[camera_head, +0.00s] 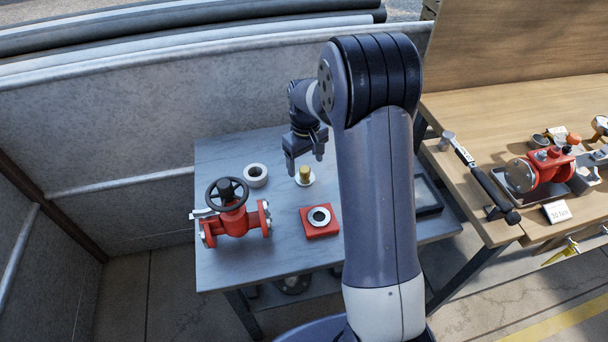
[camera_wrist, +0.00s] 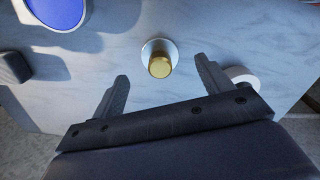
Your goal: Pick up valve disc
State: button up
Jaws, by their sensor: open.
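The valve disc appears to be the pale round piece with a brass knob on top (camera_head: 304,181), standing upright on the grey table. In the wrist view its brass knob (camera_wrist: 159,66) shows between and just beyond my fingertips. My gripper (camera_head: 305,164) is open and empty, pointing down at the disc from above and behind it. In the wrist view my gripper (camera_wrist: 163,72) has its fingers spread wide on either side of the knob.
A red handwheel valve (camera_head: 233,220) stands at the table's left. A grey wall (camera_head: 110,120) rises behind. A wooden bench (camera_head: 480,110) adjoins at right.

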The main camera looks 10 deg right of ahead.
aim_at(305, 169)
jog(key=f, duration=0.5)
jog(key=shift+w+p, duration=0.25)
jog(key=shift+p, duration=0.15)
jog(key=c, duration=1.2)
notch_tip(305, 169, up, 10)
jog(key=shift+b, duration=0.4)
jog(key=o, duration=0.6)
jog(key=c, duration=0.4)
